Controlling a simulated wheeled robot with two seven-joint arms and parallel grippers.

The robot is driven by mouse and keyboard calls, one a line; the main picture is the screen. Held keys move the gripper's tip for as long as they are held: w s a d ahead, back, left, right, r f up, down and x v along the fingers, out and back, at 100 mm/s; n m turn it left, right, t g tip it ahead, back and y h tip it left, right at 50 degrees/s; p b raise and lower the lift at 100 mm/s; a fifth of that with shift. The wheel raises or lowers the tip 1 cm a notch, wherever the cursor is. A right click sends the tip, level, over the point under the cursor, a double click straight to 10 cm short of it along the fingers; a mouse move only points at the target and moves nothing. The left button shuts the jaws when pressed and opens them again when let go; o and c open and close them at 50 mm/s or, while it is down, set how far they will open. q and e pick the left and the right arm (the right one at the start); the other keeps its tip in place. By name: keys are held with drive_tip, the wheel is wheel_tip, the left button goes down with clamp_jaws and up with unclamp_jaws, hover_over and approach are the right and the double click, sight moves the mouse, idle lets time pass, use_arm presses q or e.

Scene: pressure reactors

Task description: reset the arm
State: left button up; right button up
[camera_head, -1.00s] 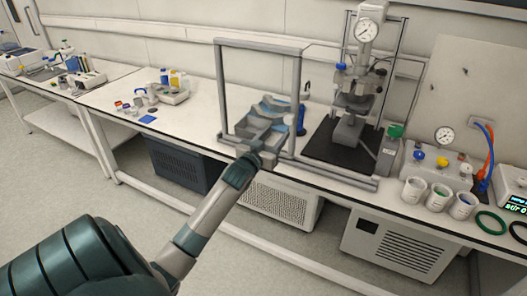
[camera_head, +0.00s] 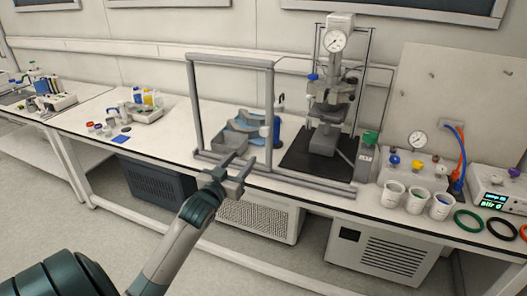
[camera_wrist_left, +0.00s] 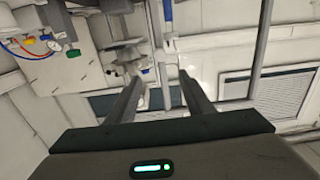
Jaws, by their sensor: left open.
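My left gripper (camera_head: 236,166) reaches in from the lower left in the head view. It is in front of the grey metal frame (camera_head: 191,110) at the bench's front edge. Its two fingers are apart and nothing shows between them. In the left wrist view the two fingers (camera_wrist_left: 158,95) stand apart, with the wall and the reactor press behind them. My right gripper is in neither view.
A reactor press (camera_head: 333,95) with a round gauge stands right of the frame. Blue-grey trays (camera_head: 240,138) lie inside the frame. White cups (camera_head: 416,200), coloured rings (camera_head: 468,220) and a control box (camera_head: 497,190) sit to the right. The floor before the bench is clear.

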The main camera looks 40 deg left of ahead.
use_arm(q)
drive_tip(key=shift+f, duration=0.1)
drive_tip(key=s+d+f+g+h, duration=0.1)
drive_tip(key=d+f+g, duration=0.1)
drive_tip(key=f, duration=0.9)
drive_tip(key=s+d+f+g, duration=0.1)
drive_tip(key=s+f+g, duration=0.1)
drive_tip(key=f, duration=0.9)
drive_tip(key=s+d+f+g+h, duration=0.1)
drive_tip(key=d+f+g, duration=0.1)
drive_tip(key=f, duration=0.9)
drive_tip(key=s+d+f+m+g+h, duration=0.15)
drive_tip(key=s+d+f, duration=0.25)
drive_tip(key=s+f, duration=0.45)
drive_tip(key=s+d+f+m+g, duration=0.15)
drive_tip(key=s+d+f, duration=0.3)
drive_tip(key=f, duration=0.75)
drive_tip(key=s+d+f+m+g, duration=0.1)
drive_tip(key=s+d+f, duration=0.3)
drive_tip(key=s, duration=0.8)
drive_tip(key=s+d+f+g+h, duration=0.1)
drive_tip(key=s+d+f+g, duration=0.3)
drive_tip(key=s+f, duration=0.4)
drive_tip(key=s+d+f+m+g, duration=0.1)
drive_tip(key=s+d+f, duration=0.5)
drive_tip(key=s, duration=1)
drive_tip(key=shift+s+f+m+g, duration=0.3)
drive_tip(key=shift+s+f+g, duration=0.1)
drive_tip(key=shift+g, duration=0.3)
